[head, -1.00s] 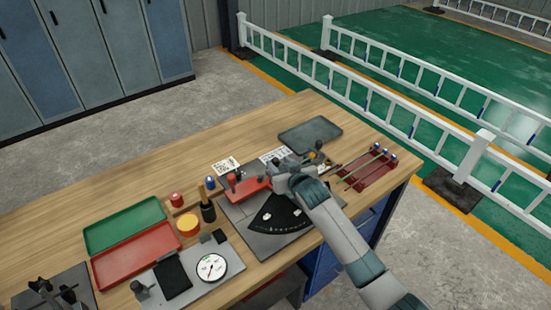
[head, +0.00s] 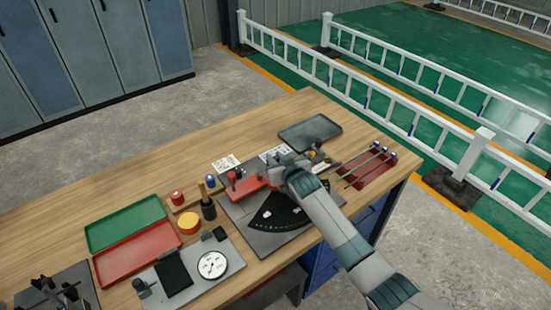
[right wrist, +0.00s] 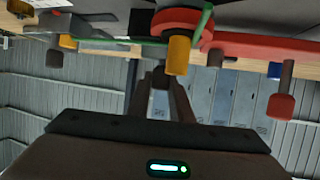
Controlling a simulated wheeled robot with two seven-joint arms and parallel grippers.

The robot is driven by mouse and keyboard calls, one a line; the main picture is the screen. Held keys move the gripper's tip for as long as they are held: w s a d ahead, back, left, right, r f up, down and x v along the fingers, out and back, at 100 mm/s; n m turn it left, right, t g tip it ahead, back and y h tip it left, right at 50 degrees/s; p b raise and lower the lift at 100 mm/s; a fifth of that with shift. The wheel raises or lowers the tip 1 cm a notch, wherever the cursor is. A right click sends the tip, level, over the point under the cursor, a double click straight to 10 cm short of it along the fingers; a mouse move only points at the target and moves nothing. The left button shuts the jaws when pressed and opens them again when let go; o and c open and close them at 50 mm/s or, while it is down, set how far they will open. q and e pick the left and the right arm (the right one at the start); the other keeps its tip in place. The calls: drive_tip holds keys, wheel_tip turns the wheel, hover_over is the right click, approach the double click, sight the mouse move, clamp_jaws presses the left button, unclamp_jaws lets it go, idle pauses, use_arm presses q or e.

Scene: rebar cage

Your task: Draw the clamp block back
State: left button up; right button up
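The red clamp block (head: 247,187) sits on the grey bending plate (head: 238,211), behind a black fan-shaped scale (head: 279,214). My right gripper (head: 277,168) is low over the far right part of this fixture, and my wrist hides part of it. In the right wrist view, a red arm (right wrist: 250,45) with a red knob (right wrist: 281,105) runs right from a round red part. A yellow cylinder (right wrist: 178,55) is close to my fingers (right wrist: 160,85). A dark post shows between the fingertips; I cannot tell whether they grip it. My left gripper is not in view.
Green (head: 125,223) and red (head: 136,253) trays lie left. A dial gauge (head: 212,265) is on a plate in front. A red rack (head: 370,170) with rods stands right, and a dark tray (head: 310,132) behind. Bare wood lies at the back left.

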drive_tip(key=shift+w+a+b, duration=0.3)
drive_tip(key=shift+w+b, duration=0.15)
drive_tip(key=shift+b, duration=0.1)
clamp_jaws()
drive_tip(key=shift+w+a+b, duration=0.35)
drive_tip(key=shift+w+b, duration=0.05)
drive_tip(key=shift+w, duration=0.15)
drive_tip(key=shift+r, duration=0.2)
drive_tip(key=o, duration=0.8)
unclamp_jaws()
drive_tip(key=shift+o, duration=0.5)
drive_tip(key=shift+w+a+f, duration=0.1)
drive_tip(key=shift+a+f, duration=0.05)
drive_tip(key=shift+f, duration=0.05)
drive_tip(key=shift+r, duration=0.1)
drive_tip(key=shift+s+d+r, duration=0.1)
drive_tip(key=shift+s+d, duration=0.15)
drive_tip(key=shift+s, duration=0.35)
drive_tip(key=b+v, duration=0.3)
drive_tip(key=v, duration=1.3)
